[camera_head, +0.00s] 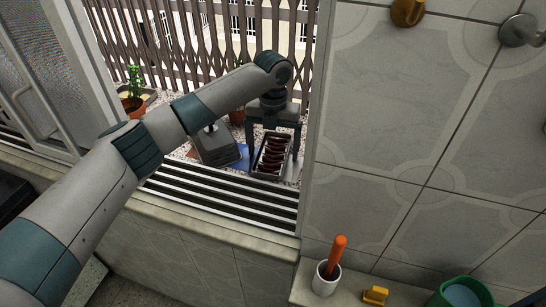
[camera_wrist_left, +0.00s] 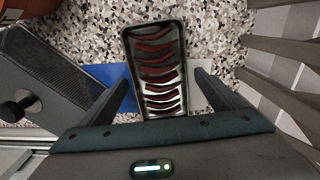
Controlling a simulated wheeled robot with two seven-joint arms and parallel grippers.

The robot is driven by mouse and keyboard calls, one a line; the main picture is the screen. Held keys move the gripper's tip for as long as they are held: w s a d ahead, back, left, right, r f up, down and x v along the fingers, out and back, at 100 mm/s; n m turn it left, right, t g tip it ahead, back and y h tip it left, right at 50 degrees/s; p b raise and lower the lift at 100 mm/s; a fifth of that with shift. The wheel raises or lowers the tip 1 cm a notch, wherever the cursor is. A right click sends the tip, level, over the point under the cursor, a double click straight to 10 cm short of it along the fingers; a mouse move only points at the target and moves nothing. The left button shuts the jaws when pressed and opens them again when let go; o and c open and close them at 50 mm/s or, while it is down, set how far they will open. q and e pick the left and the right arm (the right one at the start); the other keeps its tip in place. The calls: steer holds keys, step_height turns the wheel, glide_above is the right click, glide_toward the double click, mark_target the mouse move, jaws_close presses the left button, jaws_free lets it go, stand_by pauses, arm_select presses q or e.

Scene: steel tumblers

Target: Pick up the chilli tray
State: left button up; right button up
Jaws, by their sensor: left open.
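The chilli tray (camera_head: 266,177) is a dark, narrow, rounded tray holding several dark red chillies. It lies on the speckled ledge beyond the window track. It also shows in the left wrist view (camera_wrist_left: 126,45), lengthwise between my fingers. My left gripper (camera_head: 273,150) reaches through the window opening and points down over the tray. It is open, with one finger on each side of the tray, as the left wrist view also shows (camera_wrist_left: 161,80). I see no finger touching the tray. My right gripper is not in view.
A grey box-like object (camera_head: 215,146) and a blue flat piece (camera_head: 241,157) lie left of the tray. A potted plant (camera_head: 133,100) stands further left. A wooden lattice (camera_head: 180,45) closes the back. The window track (camera_head: 220,195) runs in front.

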mark_target(273, 157)
arm_select(q)
steer(key=c, duration=1.3)
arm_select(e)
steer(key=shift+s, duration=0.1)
arm_select(q)
steer(key=shift+r, duration=0.1)
steer(key=shift+r, duration=0.6)
step_height(273, 157, up, 9)
steer(key=shift+f+b, duration=0.15)
steer(key=shift+b, duration=1)
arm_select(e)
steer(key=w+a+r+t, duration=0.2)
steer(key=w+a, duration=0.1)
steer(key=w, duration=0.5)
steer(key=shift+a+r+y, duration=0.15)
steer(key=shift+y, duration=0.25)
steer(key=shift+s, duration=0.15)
